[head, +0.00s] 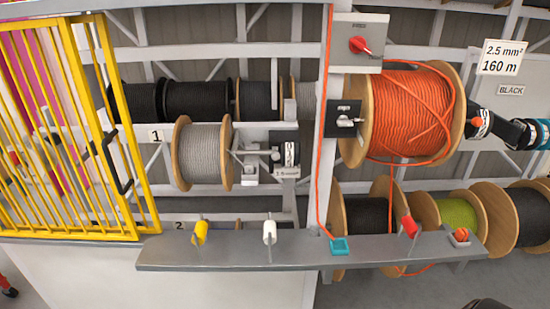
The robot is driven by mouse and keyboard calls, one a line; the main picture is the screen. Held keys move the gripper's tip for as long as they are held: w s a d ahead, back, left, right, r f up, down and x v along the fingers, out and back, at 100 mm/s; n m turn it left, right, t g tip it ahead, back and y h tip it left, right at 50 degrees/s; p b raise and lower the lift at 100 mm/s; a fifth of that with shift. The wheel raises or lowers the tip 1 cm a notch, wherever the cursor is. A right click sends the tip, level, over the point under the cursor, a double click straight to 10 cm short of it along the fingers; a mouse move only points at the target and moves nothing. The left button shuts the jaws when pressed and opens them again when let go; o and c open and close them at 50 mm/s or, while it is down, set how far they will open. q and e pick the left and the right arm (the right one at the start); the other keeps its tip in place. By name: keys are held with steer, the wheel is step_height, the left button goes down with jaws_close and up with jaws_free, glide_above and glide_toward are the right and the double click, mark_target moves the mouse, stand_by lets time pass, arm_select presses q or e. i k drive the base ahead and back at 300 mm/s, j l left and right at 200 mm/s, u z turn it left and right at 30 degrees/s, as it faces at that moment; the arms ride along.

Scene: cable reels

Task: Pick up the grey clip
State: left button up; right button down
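A pale grey-white clip (269,231) stands upright on a thin pin on the grey metal rail, left of the rail's middle. It is the palest of the clips; a yellow clip (200,232) is to its left and a red clip (409,227) far to its right. My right arm comes in from the right edge, and its gripper (474,124) is beside the orange reel, well above and right of the grey-white clip. Its fingers are too small and dark to tell open from shut. My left gripper is not in view.
The grey rail (300,256) also bears a teal block (340,246) with orange cable running to it. The orange cable reel (408,112) and a grey cable reel (202,153) hang behind. A yellow barred gate (70,130) stands at the left. Bare rail surrounds the grey-white clip.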

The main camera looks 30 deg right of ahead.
mark_target(249, 166)
steer(key=i+j+z, duration=0.2)
steer(key=z, duration=0.15)
steer(key=i+j+z, duration=0.2)
steer(key=z, duration=0.15)
steer(key=i+j+z, duration=0.15)
steer(key=j+z, duration=0.15)
